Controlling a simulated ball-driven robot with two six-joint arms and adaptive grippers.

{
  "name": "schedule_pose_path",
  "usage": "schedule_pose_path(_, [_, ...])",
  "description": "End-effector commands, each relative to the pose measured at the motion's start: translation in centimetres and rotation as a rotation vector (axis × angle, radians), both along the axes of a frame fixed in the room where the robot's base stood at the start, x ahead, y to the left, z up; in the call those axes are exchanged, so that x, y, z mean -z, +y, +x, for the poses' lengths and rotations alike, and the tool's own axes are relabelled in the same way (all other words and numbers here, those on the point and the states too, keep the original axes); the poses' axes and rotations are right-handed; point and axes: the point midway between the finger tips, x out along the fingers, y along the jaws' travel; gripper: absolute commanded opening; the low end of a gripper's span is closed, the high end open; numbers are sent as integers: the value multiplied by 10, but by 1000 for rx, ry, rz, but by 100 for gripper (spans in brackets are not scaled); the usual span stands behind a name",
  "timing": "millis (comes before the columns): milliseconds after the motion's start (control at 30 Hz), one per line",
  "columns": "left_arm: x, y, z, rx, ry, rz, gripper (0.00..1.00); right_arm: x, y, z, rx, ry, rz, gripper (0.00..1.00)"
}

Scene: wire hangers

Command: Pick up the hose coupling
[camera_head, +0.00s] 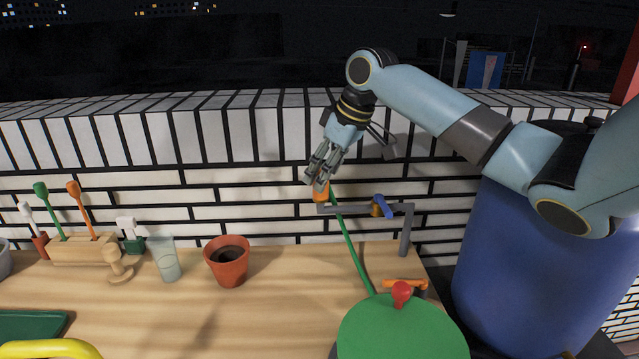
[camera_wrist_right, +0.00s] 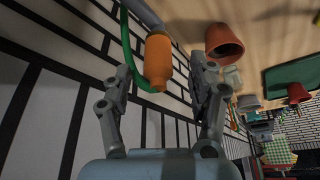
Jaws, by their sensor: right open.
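The orange hose coupling (camera_head: 321,195) hangs at the end of the grey tap pipe (camera_head: 405,230), with the green hose (camera_head: 350,245) beside it. In the right wrist view the coupling (camera_wrist_right: 158,62) appears between the two finger pads of my right gripper. My right gripper (camera_head: 318,176) is open and comes down onto the coupling from above, its fingers hiding the coupling's upper part in the head view. I cannot tell whether either finger touches it. My left gripper is not in view.
A blue-handled valve (camera_head: 383,206) sits on the pipe just right of the coupling. The white brick wall (camera_head: 250,185) is close behind. A terracotta pot (camera_head: 228,268), a glass (camera_head: 167,262) and a wooden tool block (camera_head: 80,250) stand left. A green lid (camera_head: 400,335) is in front.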

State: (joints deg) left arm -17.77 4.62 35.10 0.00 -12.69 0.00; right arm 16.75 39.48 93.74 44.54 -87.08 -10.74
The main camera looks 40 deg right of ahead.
Motion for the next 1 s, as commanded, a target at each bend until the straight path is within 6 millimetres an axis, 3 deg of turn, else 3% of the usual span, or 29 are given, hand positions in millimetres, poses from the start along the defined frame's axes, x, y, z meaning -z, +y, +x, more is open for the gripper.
schedule_pose_path(200, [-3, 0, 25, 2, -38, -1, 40, 30, 1, 12, 1, 2, 2, 59])
schedule_pose_path(500, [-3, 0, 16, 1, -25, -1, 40, 35, 2, 14, -1, 1, 0, 59])
schedule_pose_path(900, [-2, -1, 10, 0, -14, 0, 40, 35, 1, 14, 0, 1, 0, 7])
schedule_pose_path(1000, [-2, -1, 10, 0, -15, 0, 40, 35, 1, 14, -1, 1, -1, 0])
